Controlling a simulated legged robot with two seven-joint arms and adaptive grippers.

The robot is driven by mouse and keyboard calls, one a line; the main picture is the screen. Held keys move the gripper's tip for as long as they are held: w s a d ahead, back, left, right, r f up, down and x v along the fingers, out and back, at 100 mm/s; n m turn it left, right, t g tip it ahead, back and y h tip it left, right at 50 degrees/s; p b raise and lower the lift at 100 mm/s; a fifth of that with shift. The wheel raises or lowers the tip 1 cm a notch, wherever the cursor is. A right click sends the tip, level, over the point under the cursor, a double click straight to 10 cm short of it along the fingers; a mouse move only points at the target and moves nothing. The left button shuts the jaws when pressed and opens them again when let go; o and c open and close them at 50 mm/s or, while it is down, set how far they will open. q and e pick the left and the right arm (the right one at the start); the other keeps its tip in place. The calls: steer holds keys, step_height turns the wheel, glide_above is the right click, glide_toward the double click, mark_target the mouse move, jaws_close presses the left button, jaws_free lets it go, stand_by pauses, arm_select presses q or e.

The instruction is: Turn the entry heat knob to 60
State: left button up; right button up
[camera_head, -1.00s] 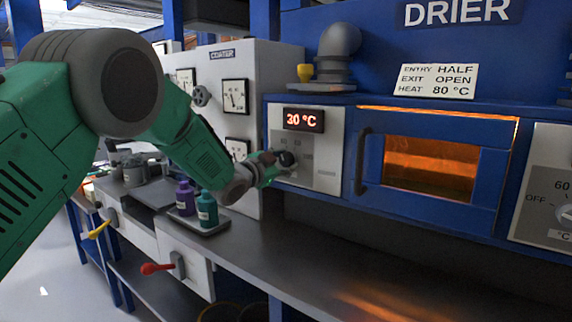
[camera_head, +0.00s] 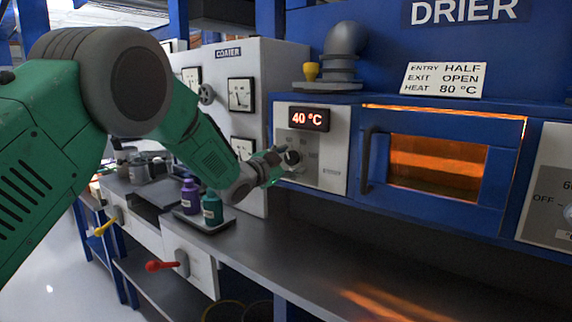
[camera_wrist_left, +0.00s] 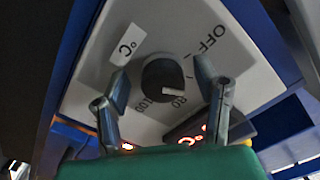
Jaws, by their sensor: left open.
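The entry heat knob (camera_head: 292,158) is dark and round, on the light panel (camera_head: 333,160) left of the drier window. The red display (camera_head: 309,118) above it reads 40 °C. In the wrist view the knob (camera_wrist_left: 160,78) has a pale mark on its lower right side, near a label that looks like 80. OFF (camera_wrist_left: 207,39) is printed at the upper right. My left gripper (camera_head: 280,163) is at the knob; in the wrist view its fingers (camera_wrist_left: 162,97) are open on either side, with visible gaps. The display's red digits show partly below. My right gripper is not in view.
The blue drier door (camera_head: 370,160) with its dark handle stands right of the panel. Purple (camera_head: 190,196) and teal (camera_head: 212,209) bottles stand on a tray below my left arm. A second knob panel (camera_head: 548,195) is at the right edge. The counter below the drier is mostly clear.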

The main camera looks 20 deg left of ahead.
arm_select(q)
steer(key=v, duration=1.2)
steer(key=shift+w, duration=0.1)
